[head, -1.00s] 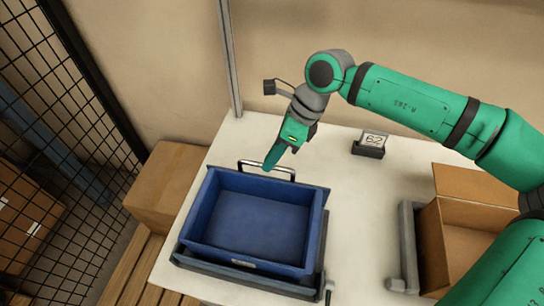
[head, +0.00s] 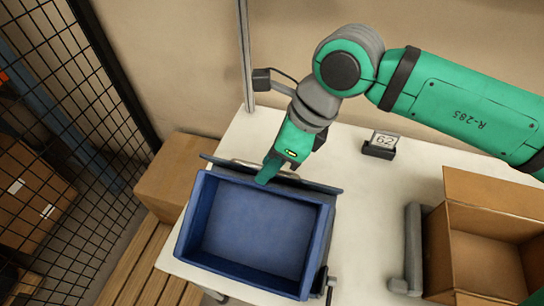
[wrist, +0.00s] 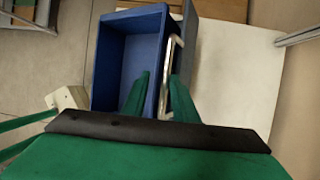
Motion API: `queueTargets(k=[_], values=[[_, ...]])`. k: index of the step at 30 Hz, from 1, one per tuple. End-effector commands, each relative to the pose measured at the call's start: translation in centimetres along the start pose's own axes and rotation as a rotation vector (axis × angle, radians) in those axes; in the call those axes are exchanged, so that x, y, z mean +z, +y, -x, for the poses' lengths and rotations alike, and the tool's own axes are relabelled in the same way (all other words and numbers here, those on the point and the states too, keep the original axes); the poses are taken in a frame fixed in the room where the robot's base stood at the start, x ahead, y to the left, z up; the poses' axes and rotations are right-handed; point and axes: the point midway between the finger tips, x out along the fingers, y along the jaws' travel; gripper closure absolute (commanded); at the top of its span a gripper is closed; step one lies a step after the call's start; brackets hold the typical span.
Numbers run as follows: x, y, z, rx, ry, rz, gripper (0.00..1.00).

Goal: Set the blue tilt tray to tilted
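The blue tilt tray (head: 318,250) sits at the near left of the white table. It is tilted, its back side raised, with a dark plate edge (head: 322,187) showing behind the back rim. A pale bar handle (head: 230,163) runs along the back, partly hidden. My gripper (head: 268,175) is at the back rim, pointing down. In the wrist view, the fingers of my gripper (wrist: 160,90) stand apart, one on each side of the tray's wall (wrist: 158,60) and handle (wrist: 171,75). Whether a finger touches the handle is unclear.
An open cardboard box (head: 480,265) and a grey rail (head: 413,250) are at the right. A closed carton (head: 178,180) and mesh fence are at the left. The table's middle is clear.

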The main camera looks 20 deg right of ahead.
Motion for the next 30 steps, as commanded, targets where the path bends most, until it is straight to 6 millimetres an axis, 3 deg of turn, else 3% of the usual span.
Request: queueTargets(k=[17, 30], values=[[0.0, 0.1, 0.4, 0.003, 0.001, 0.001, 0.7], [-0.1, 0.0, 7.8, -0.002, 0.0, 0.0, 0.7]])
